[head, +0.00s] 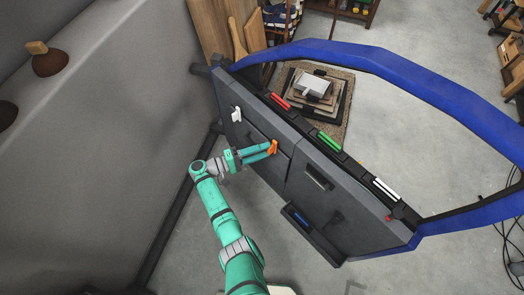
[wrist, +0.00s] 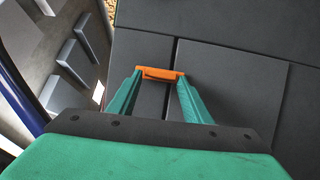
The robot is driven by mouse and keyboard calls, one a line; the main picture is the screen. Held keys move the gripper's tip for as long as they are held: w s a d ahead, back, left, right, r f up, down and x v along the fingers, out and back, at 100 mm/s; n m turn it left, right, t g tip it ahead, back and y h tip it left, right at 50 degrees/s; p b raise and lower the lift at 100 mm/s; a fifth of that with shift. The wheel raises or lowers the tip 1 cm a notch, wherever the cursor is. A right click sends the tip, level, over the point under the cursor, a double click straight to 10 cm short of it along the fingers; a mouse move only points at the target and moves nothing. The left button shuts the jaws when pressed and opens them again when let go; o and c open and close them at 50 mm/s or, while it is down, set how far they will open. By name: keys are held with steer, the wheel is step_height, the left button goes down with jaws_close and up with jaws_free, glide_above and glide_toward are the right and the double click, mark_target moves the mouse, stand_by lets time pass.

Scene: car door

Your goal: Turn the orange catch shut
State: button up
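The orange catch (head: 274,148) is a small bar on the dark grey inner panel of the car door (head: 330,215). My gripper (head: 269,148) reaches it from the left, with its two green fingers spread apart and the tips right at the catch. In the wrist view the catch (wrist: 159,73) lies crosswise between the fingertips of my gripper (wrist: 159,77), one tip at each end. Whether the fingers press on it cannot be told. Part of the catch's ends is hidden by the tips.
The door's blue frame (head: 420,82) arches behind. Red (head: 280,101), green (head: 330,141) and white (head: 386,189) pieces sit along the panel's top edge. A white handle (head: 236,114) is left of the catch, and a dark pull (head: 318,177) is right of it. Grey floor is free in front.

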steer(key=shift+o, duration=0.9)
steer(key=v, duration=1)
steer(key=shift+a, duration=0.4)
steer(key=shift+s, duration=0.15)
